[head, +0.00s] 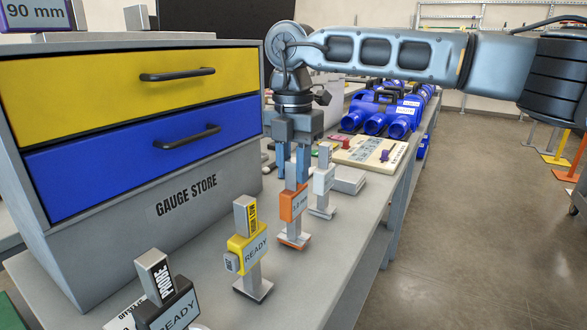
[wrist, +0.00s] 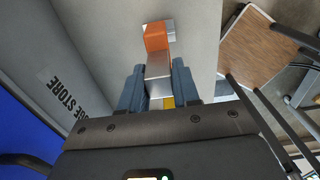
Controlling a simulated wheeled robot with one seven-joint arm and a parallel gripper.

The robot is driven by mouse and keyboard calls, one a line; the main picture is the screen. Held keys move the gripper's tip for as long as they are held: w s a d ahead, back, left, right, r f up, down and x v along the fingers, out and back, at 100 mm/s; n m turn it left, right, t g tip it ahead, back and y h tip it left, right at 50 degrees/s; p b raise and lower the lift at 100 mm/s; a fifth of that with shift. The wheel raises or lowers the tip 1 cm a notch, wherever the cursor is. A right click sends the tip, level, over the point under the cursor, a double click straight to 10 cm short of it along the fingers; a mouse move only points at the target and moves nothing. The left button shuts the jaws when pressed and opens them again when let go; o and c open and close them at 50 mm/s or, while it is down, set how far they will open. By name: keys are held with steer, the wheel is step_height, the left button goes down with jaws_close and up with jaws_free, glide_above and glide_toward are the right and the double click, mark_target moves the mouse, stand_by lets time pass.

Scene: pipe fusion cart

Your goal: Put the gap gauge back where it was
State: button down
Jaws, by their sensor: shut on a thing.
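An orange gauge (head: 293,205) with a pale label ending in "mm" is upright at the middle of the grey bench, over a small grey base plate (head: 294,240). I take it for the gap gauge. My gripper (head: 293,165) points down from above and is shut on its grey upper part. In the wrist view the grey part (wrist: 158,68) lies between my fingers, with the orange block (wrist: 157,37) just beyond them. I cannot tell whether the gauge rests fully on the base plate.
A white gauge (head: 323,185) stands close behind right. The gauge store cabinet (head: 180,205) is on the left, blue machines (head: 380,118) behind. Bare bench lies to the front right.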

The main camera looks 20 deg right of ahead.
steer(key=shift+f, duration=0.4)
steer(key=shift+f, duration=0.15)
steer(key=c, duration=0.8)
jaws_free()
step_height(320, 180, up, 12)
